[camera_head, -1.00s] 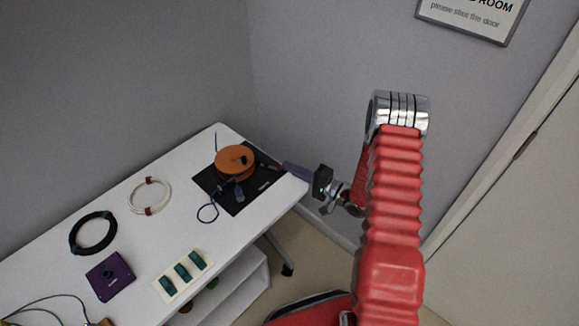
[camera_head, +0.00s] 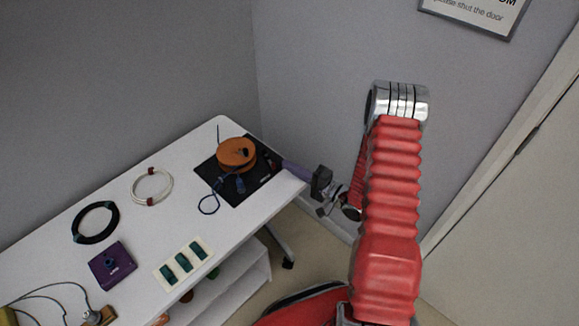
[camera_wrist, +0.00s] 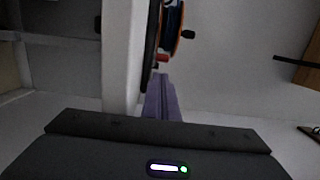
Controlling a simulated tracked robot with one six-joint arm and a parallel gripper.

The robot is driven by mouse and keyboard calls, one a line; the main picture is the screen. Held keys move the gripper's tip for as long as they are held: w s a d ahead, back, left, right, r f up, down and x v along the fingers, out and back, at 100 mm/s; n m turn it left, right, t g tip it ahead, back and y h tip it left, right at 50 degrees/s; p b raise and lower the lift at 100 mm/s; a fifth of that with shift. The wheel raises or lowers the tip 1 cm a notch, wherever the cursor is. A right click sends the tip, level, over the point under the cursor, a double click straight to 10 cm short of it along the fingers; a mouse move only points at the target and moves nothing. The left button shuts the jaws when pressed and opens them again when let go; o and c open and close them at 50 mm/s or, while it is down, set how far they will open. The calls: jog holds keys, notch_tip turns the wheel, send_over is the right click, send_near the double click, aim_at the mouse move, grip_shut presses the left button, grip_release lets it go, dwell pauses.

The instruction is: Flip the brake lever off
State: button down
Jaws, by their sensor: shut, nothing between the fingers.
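An orange cable reel (camera_head: 236,154) with a black knob lies on a black base plate (camera_head: 208,172) at the far right corner of the white table. A small red piece (camera_wrist: 162,58) shows beside the reel in the wrist view, just beyond my fingertips. It may be the brake lever, but its position is too small to tell. My gripper (camera_head: 284,164) has purple fingers, which are closed together with nothing between them. They point at the plate's right edge, close to the reel. The fingers also show in the wrist view (camera_wrist: 161,80). Contact with the red piece is unclear.
On the white table (camera_head: 150,215) lie a blue cable (camera_head: 208,205), a white coil (camera_head: 152,186), a black coil (camera_head: 95,222), a purple box (camera_head: 112,265) and a switch panel (camera_head: 183,262). A wall stands behind; a door (camera_head: 520,230) is at right.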

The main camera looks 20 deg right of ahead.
jog(key=d, duration=0.1)
jog(key=s+d, duration=0.1)
jog(key=d, duration=0.1)
jog(key=shift+f, duration=0.1)
jog(key=s, duration=0.9)
jog(key=shift+s+a, duration=0.15)
jog(key=shift+s, duration=0.25)
